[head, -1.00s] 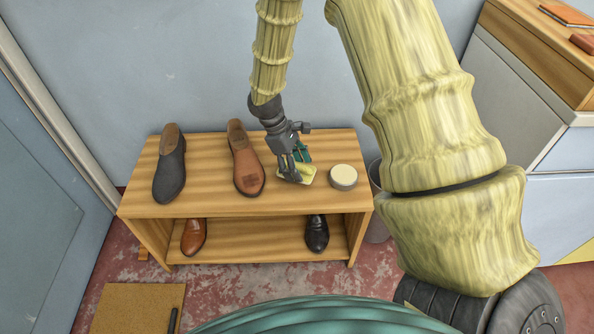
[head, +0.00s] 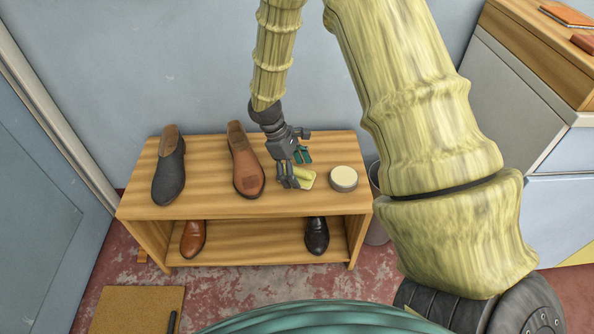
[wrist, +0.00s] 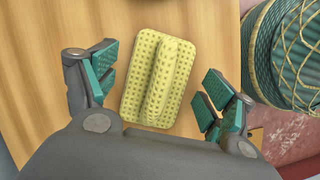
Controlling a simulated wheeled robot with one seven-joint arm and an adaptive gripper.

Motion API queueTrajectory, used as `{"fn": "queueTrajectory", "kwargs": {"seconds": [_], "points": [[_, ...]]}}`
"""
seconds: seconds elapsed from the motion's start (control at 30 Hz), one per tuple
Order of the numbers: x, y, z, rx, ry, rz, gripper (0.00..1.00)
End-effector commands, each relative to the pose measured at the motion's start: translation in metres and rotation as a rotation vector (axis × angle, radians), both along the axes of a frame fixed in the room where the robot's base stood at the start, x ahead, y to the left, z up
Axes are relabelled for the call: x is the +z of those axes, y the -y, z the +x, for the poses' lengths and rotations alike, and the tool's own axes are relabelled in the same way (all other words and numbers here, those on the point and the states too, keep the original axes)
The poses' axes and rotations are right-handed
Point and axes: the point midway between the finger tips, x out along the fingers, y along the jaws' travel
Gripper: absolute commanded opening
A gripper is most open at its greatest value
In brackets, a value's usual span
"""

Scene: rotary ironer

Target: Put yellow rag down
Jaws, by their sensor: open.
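The yellow rag (head: 305,178) is a folded, dotted cloth lying on the top board of the wooden shoe bench (head: 215,205), between the brown shoe and a round tin. My gripper (head: 295,170) is over the rag, with its fingers apart. In the wrist view, the rag (wrist: 160,80) lies flat on the wood with a raised fold along its middle. The teal finger pads of my gripper (wrist: 160,92) stand on either side of it, with a gap showing on both sides. Nothing is held.
A brown shoe (head: 246,165) and a dark grey shoe (head: 169,170) stand left of the rag. A round tin (head: 343,178) is close on its right. Two more shoes sit on the lower shelf. The bench's front strip is clear.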

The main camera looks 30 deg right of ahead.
Motion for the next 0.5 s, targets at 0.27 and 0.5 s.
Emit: {"fn": "queueTrajectory", "kwargs": {"seconds": [0.27, 0.5], "points": [[0.035, -0.008, 0.012, 0.001, 0.004, 0.000, 0.83], [0.076, -0.018, 0.025, -0.001, 0.002, 0.000, 0.83]]}}
